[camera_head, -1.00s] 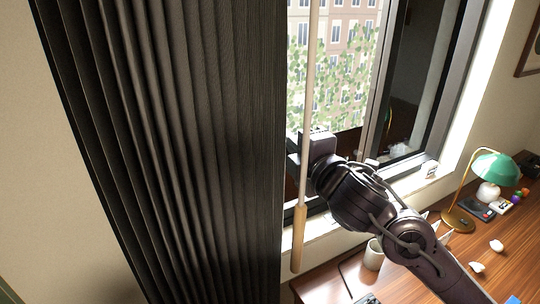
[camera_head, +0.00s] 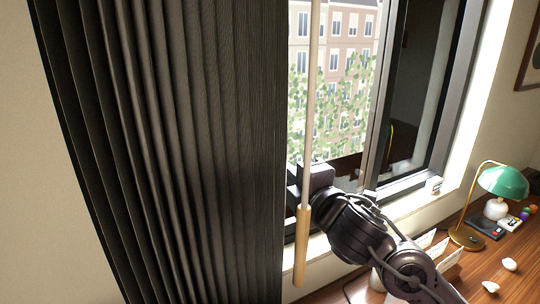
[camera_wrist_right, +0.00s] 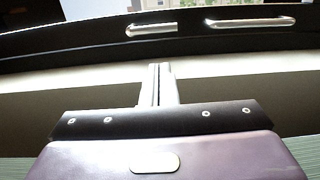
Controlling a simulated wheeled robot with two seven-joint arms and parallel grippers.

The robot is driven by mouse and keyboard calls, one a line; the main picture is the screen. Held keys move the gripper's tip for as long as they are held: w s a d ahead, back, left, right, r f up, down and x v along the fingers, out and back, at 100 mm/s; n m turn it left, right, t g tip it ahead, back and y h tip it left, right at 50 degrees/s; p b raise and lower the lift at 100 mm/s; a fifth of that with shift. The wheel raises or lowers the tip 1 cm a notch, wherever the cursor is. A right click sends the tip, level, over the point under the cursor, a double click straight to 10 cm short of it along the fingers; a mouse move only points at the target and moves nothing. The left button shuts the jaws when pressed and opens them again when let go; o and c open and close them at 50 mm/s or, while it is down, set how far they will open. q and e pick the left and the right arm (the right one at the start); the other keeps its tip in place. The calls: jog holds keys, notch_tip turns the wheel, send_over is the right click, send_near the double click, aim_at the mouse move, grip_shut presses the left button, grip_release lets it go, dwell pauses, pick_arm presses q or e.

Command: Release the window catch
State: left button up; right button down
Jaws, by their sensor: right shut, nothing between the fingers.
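The dark window frame (camera_wrist_right: 70,50) crosses the top of the right wrist view. Two silver bar-shaped fittings lie along it, a shorter one (camera_wrist_right: 152,29) and a longer one (camera_wrist_right: 250,22); I cannot tell which is the catch. My right gripper (camera_wrist_right: 158,72) is shut and empty, its fingertips below the shorter fitting in the picture and seemingly apart from it. In the head view my right gripper (camera_head: 302,178) is in front of the window's lower left part, and its fingertips are mostly hidden. No catch can be made out there. My left gripper is out of view.
A dark pleated curtain (camera_head: 180,150) covers the left of the window. A wooden wand (camera_head: 302,250) hangs in front of my right gripper. A desk (camera_head: 485,265) at lower right holds a green lamp (camera_head: 502,182), cards and small objects.

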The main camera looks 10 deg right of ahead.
jog(key=p+x, duration=0.3)
jog(key=x, duration=0.6)
jog(key=shift+w+a, duration=0.15)
jog(key=shift+w, duration=0.2)
jog(key=shift+f, duration=0.1)
jog(key=shift+f+n+b, duration=0.1)
jog(key=shift+n+b, duration=0.3)
jog(key=shift+b, duration=0.05)
